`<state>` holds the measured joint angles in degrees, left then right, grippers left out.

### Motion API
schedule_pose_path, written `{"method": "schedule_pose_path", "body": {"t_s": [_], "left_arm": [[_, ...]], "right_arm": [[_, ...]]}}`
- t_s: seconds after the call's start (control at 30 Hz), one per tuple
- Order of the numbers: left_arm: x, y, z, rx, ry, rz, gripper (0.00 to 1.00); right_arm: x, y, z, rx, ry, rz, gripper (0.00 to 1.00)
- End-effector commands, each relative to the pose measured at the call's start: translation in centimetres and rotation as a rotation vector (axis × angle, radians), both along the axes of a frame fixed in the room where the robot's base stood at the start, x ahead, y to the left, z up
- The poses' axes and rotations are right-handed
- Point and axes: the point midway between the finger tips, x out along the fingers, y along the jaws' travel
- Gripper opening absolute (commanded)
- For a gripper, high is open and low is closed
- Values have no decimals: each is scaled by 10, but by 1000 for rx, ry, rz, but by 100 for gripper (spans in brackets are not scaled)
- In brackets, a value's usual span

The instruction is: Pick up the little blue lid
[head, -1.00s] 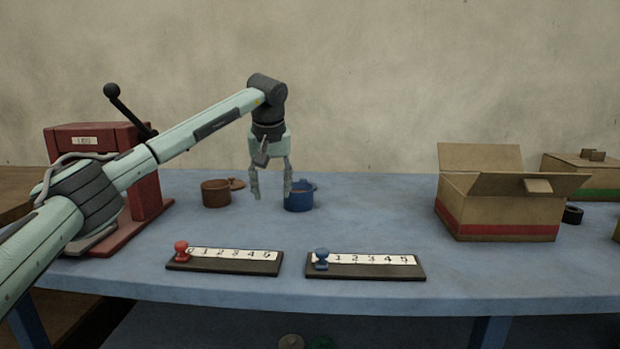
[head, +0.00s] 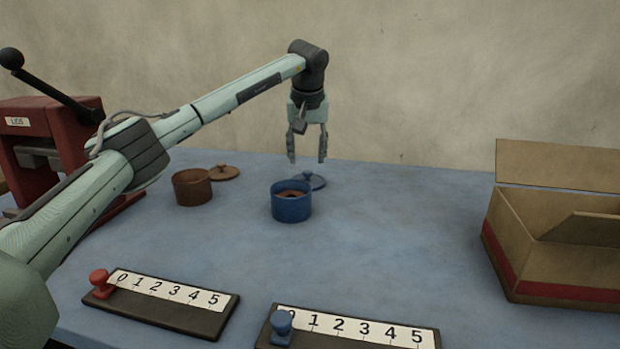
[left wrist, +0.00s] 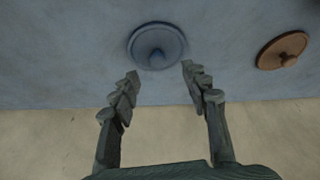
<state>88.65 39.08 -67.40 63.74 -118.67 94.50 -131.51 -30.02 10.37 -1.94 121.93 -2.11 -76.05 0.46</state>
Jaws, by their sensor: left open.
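The little blue lid (head: 310,181) lies flat on the blue table just behind the blue pot (head: 291,203), which hides part of it in the head view. The pot is open on top and something brown shows inside. In the left wrist view the lid (left wrist: 157,45) lies knob up, beyond and between the fingertips. My left gripper (head: 307,160) points down above the lid, open and empty, apart from it. It also shows in the left wrist view (left wrist: 160,74). My right gripper is in neither view.
A brown pot (head: 192,188) and its brown lid (head: 224,172) stand to the left. Two number boards with a red peg (head: 100,282) and a blue peg (head: 282,325) lie in front. An open carton (head: 550,235) stands at the right. A red press (head: 45,140) is at the left.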

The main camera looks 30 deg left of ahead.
Motion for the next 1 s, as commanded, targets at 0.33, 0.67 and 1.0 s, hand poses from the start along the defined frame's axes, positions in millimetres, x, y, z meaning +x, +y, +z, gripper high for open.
{"method": "schedule_pose_path", "body": {"t_s": [0.33, 0.67, 1.0], "left_arm": [[12, 5, -41, -2, 2, 2, 46], [17, 8, -51, -1, -2, -1, 45], [16, 8, -51, -2, -1, -1, 2]], "right_arm": [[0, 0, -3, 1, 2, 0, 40], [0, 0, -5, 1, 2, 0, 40], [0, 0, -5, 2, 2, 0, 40]]}}
